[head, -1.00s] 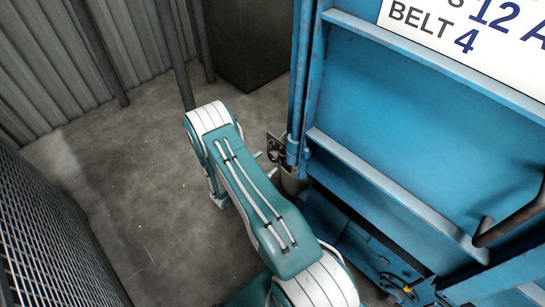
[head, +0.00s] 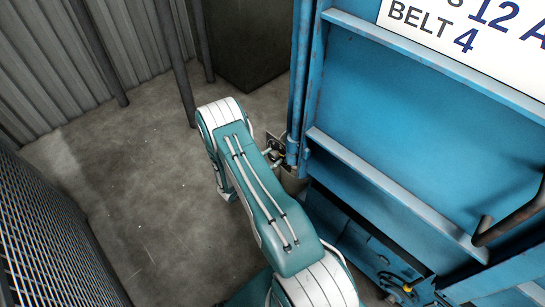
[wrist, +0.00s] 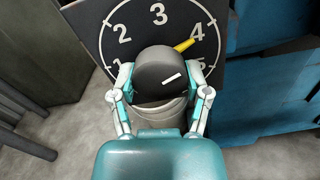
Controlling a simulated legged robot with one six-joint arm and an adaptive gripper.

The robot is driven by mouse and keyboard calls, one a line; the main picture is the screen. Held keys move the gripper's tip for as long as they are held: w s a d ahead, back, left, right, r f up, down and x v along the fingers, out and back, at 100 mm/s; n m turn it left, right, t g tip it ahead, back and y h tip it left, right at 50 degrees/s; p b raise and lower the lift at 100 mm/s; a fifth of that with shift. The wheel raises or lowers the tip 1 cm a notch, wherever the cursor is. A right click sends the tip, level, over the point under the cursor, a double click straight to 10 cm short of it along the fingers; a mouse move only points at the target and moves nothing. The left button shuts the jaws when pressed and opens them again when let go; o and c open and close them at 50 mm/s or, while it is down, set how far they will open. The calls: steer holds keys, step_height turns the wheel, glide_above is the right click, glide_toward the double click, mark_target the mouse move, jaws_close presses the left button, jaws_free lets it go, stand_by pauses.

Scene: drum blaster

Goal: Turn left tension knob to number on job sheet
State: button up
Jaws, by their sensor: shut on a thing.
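In the wrist view a round dark grey knob (wrist: 158,68) sits in front of a black dial plate (wrist: 113,22) with white numbers. A yellow pointer (wrist: 186,45) at the knob's upper right points close to the 4 (wrist: 197,32). My gripper (wrist: 161,77) is shut on the knob, one finger on each side. Part of the dial's lower edge is hidden behind the knob and fingers. In the head view the job sheet (head: 470,30) is cut off by the frame; it reads "BELT 4", with "12 A" above. My arm hides most of the knob there.
The blue machine (head: 420,130) fills the right side of the head view, with a ledge and a dark bent handle (head: 510,220). A mesh panel (head: 50,240) stands at left. Dark posts (head: 175,60) and a dark box (head: 248,40) stand behind. Concrete floor lies open between.

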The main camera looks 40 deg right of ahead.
steer(key=o, duration=1.1)
steer(key=shift+d, duration=0.15)
steer(key=shift+o, duration=0.2)
steer(key=a, duration=1.2)
steer(key=shift+s, duration=0.4)
